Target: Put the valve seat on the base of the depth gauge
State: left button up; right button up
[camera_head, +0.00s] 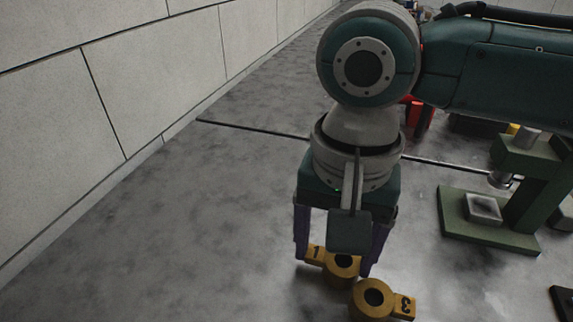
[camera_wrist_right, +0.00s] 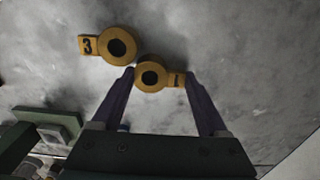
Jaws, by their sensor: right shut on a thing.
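A yellow ring piece with a tab marked 1 (camera_head: 341,274), which looks like a valve seat, is low on the grey surface between the fingers of my right gripper (camera_head: 334,262). The right gripper points down and is shut on this piece, its purple fingers at either side. In the right wrist view the piece (camera_wrist_right: 163,78) shows between the fingertips (camera_wrist_right: 159,74). Whether it touches the surface I cannot tell. The depth gauge (camera_head: 520,185) is a green stand at the right. Its flat green base (camera_head: 460,225) bears a pale square block (camera_head: 483,209). My left gripper is out of view.
A second yellow ring piece marked 3 (camera_head: 362,306) lies close beside the held one; it also shows in the wrist view (camera_wrist_right: 103,47). A red object (camera_head: 411,112) is partly hidden behind my right arm. A pale wall (camera_head: 150,80) runs along the left. The surface at left is clear.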

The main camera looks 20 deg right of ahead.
jog(key=o, duration=1.6)
jog(key=shift+f, duration=0.1)
